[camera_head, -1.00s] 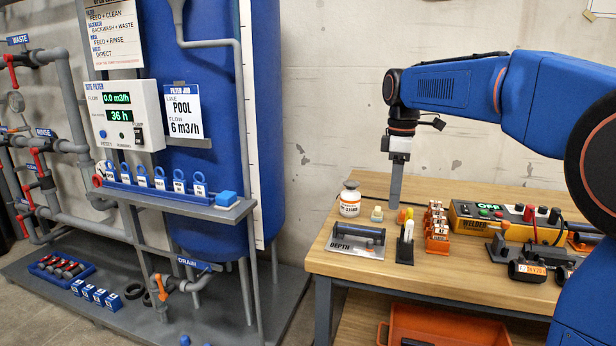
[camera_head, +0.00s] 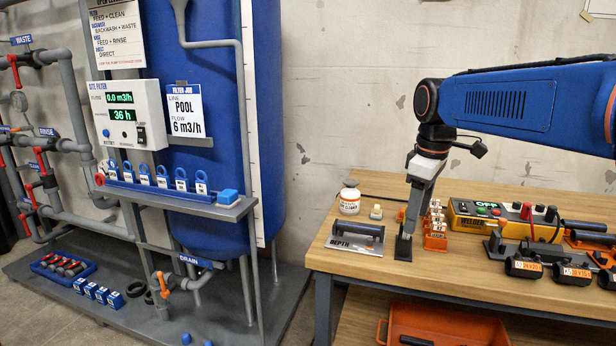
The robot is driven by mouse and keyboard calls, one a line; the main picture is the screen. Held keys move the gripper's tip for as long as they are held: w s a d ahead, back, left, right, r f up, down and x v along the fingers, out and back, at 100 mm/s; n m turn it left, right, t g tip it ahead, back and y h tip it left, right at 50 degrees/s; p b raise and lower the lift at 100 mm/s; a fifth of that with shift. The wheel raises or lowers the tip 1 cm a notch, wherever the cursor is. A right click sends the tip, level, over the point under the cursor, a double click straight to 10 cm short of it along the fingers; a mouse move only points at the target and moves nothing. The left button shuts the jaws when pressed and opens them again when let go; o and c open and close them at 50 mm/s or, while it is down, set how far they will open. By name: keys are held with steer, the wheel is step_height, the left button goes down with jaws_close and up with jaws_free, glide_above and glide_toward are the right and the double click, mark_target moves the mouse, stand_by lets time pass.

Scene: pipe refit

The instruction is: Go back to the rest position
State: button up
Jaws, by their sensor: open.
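My blue arm (camera_head: 525,103) reaches in from the right over the wooden bench. My gripper (camera_head: 407,226) points down and slightly left, over the small black stand near the bench's front. Its fingers show nearly edge-on, and I see nothing held between them. The black stand (camera_head: 402,248) is partly covered by the gripper, and its contents are mostly hidden. I cannot tell whether the fingers touch it.
On the bench (camera_head: 465,282) are a white jar (camera_head: 349,200), a depth gauge plate (camera_head: 350,248), an orange rack (camera_head: 436,242), a yellow welder (camera_head: 468,218) and batteries (camera_head: 523,268). An orange bin (camera_head: 440,325) is below. The filter rig (camera_head: 205,120) stands left.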

steer(key=s+d+f+m+t, duration=0.1)
steer(key=s+d+f+m, duration=0.1)
steer(key=s+f+m, duration=0.3)
steer(key=s+d+f+m+t, duration=0.2)
steer(key=s+f+m, duration=0.3)
steer(key=s+f, duration=0.6)
steer(key=s, duration=0.8)
steer(key=shift+s+f, duration=0.2)
